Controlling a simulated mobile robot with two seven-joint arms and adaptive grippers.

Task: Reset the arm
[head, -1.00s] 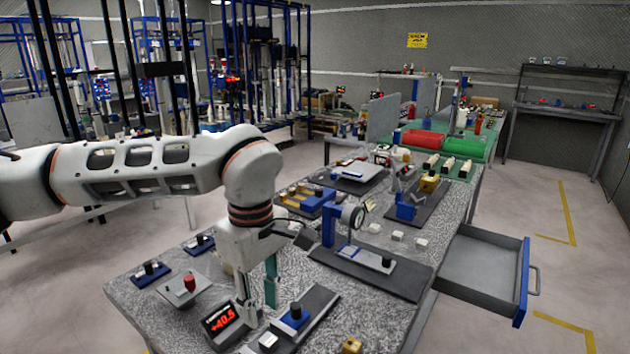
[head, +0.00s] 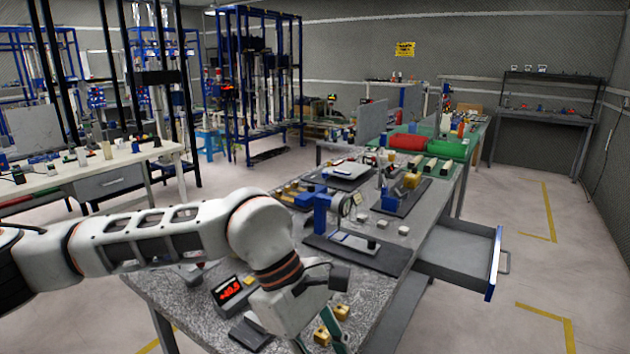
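My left arm (head: 150,240) comes in from the left and bends down over the near end of the grey speckled workbench (head: 190,312). My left gripper (head: 320,344) is low at the bottom edge of the head view, and its tips are partly cut off. Its two greenish fingers look apart, and I see nothing held between them. Small yellow brass-like blocks (head: 322,335) lie close beside it. My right arm and gripper are not in view.
A red-digit display (head: 228,290) stands left of my gripper. A blue-framed gauge stand (head: 322,212) is farther back. An open drawer (head: 455,250) sticks out right of the bench. Another white bench (head: 90,170) stands at left. Floor at right is clear.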

